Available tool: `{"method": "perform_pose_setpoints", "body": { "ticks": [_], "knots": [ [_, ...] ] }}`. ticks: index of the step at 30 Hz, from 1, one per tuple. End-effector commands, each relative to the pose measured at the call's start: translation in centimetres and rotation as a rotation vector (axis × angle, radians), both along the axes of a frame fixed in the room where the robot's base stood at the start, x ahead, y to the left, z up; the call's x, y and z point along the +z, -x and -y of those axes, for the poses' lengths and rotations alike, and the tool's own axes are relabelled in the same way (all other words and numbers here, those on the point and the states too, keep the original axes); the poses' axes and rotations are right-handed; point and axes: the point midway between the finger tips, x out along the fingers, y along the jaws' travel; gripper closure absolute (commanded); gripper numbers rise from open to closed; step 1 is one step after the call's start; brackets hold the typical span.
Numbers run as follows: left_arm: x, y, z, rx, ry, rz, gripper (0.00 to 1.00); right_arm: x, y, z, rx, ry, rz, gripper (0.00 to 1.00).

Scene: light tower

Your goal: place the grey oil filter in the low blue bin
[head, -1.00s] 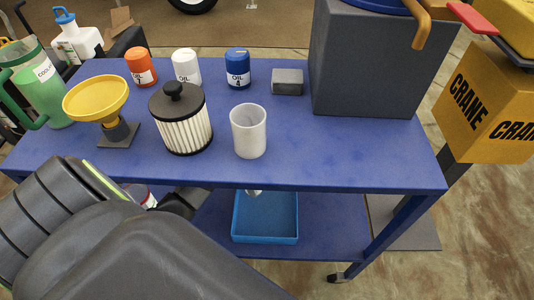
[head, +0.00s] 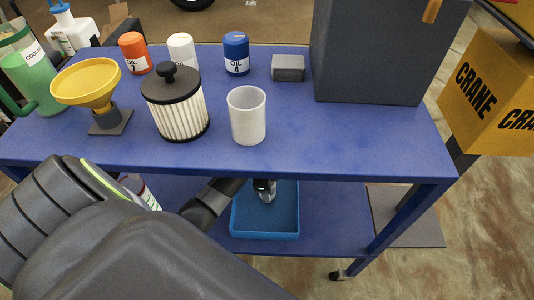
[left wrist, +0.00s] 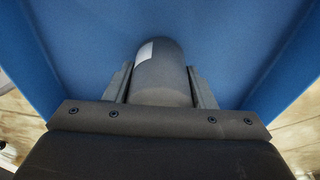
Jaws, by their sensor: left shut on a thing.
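The grey oil filter (left wrist: 162,75), a grey cylinder with a white label patch, is between the two fingers of my left gripper (left wrist: 162,88), which is shut on it. In the left wrist view the blue floor and walls of the low blue bin (left wrist: 90,35) surround it. In the head view the bin (head: 265,236) stands on the cart's lower shelf, and my left gripper (head: 264,190) is at its back part, partly hidden under the upper shelf. I cannot tell whether the filter touches the bin floor. My right gripper is not in view.
The blue upper shelf (head: 300,140) overhangs my left gripper. On it stand a white cup (head: 247,116), a pleated filter (head: 178,105), a yellow funnel (head: 87,84), several oil cans and a large grey box (head: 368,60). The lower shelf (head: 335,220) is clear right of the bin.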

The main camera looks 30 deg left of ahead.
Motion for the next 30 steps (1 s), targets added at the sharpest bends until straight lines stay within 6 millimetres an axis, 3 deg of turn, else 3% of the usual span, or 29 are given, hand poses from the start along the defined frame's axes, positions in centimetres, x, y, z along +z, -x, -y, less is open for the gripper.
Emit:
{"method": "perform_pose_setpoints", "body": {
  "ticks": [5,6,10,20,22,30],
  "knots": [
    [-0.1,0.0,0.0,0.000,0.000,0.000,0.87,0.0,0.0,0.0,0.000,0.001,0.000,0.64],
    [-0.1,0.0,0.0,0.000,0.001,-0.001,0.45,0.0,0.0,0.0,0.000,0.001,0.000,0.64],
    [-0.1,0.0,0.0,0.000,0.001,-0.001,0.28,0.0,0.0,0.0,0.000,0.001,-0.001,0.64],
    [0.2,0.0,0.0,-0.001,0.000,0.001,0.28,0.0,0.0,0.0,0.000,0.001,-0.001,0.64],
    [1.1,0.0,-0.1,-0.001,0.000,0.002,0.28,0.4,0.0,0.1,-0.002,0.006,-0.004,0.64],
    [5.6,0.4,-0.7,-0.001,0.000,0.001,0.28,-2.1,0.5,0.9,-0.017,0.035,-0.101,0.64]
  ]
}}
